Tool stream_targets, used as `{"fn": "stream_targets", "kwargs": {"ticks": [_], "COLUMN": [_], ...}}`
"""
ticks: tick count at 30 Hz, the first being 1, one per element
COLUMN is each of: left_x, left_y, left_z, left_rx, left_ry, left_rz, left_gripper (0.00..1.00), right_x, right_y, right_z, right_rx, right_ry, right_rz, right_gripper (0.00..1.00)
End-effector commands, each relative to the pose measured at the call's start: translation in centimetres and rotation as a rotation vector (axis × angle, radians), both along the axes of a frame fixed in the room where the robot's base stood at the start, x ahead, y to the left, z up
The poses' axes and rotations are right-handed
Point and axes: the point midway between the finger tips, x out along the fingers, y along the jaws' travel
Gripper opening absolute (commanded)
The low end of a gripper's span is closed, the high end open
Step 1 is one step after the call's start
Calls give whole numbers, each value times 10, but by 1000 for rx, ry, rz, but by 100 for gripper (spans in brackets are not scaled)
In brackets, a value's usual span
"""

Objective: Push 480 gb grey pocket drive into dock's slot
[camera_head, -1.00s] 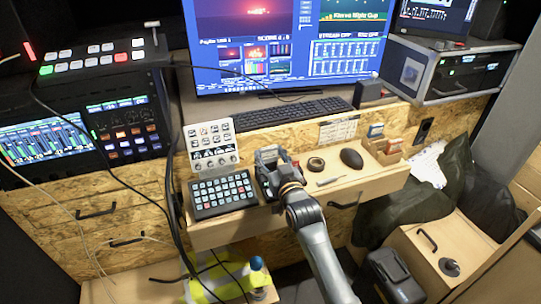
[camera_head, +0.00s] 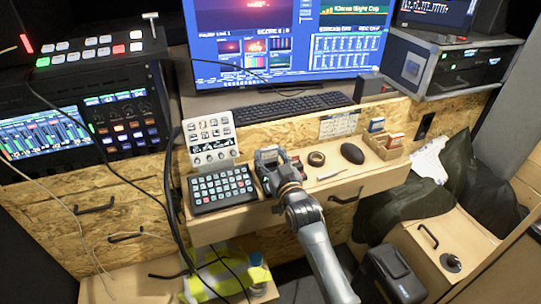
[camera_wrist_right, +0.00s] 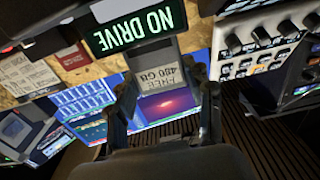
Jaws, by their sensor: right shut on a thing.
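The grey pocket drive (camera_wrist_right: 165,82) shows in the right wrist view, with a label reading FREE 480 GB. My right gripper (camera_wrist_right: 163,98) is shut on it, one finger on each side. The drive's far end is at the dock (camera_wrist_right: 137,24), close under its lit NO DRIVE display. I cannot tell whether that end is inside the slot. In the head view my right gripper (camera_head: 276,180) is over the desk shelf at the dock (camera_head: 267,155), mostly covering the dock and hiding the drive. My left gripper is not in view.
A button pad (camera_head: 222,188) sits close left of the gripper, with a knob panel (camera_head: 210,142) behind it. A tape roll (camera_head: 316,159), a mouse (camera_head: 352,153) and a small wooden box (camera_head: 384,146) are to the right. A keyboard (camera_head: 290,106) lies behind.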

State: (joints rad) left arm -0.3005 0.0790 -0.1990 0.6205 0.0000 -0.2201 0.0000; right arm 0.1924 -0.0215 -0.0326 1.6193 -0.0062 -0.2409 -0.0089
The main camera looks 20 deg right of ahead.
Motion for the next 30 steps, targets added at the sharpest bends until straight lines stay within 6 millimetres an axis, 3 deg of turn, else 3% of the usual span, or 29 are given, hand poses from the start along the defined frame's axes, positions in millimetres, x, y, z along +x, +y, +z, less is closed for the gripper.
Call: {"fn": "stream_targets", "kwargs": {"ticks": [23,24,27,30], "left_x": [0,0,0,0], "left_y": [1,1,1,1], "left_z": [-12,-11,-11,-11], "left_rx": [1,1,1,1], "left_ry": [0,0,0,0], "left_rz": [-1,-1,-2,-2], "left_gripper": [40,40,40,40], "right_x": [0,0,0,0], "right_y": [0,0,0,0], "right_z": [-18,-17,-17,-17], "right_rx": [0,0,0,0], "right_ry": [0,-1,0,0], "right_rz": [0,0,0,0], "right_gripper": [18,56,76,78]}}
